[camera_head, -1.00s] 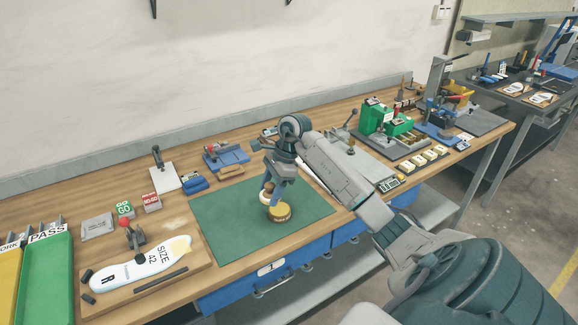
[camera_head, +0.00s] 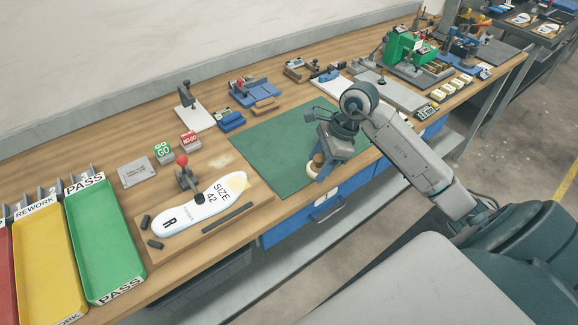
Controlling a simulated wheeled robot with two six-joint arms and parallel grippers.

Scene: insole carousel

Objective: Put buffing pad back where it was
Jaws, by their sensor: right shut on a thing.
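The buffing pad (camera_head: 312,170) is a small round pale piece with a brown knob. My right gripper (camera_head: 323,168) is shut on it, with the fingers pointing down and partly hiding it. It is over the front right part of the green mat (camera_head: 265,150), near the bench's front edge. I cannot tell whether the pad touches the mat. My left gripper is not in view.
A white insole marked SIZE 42 (camera_head: 205,208) lies in a wooden fixture (camera_head: 245,212) left of the mat. Green (camera_head: 100,250) and yellow (camera_head: 45,260) trays stand further left. Blue tools (camera_head: 252,92) and a grey plate (camera_head: 392,92) lie behind and right. Most of the mat is clear.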

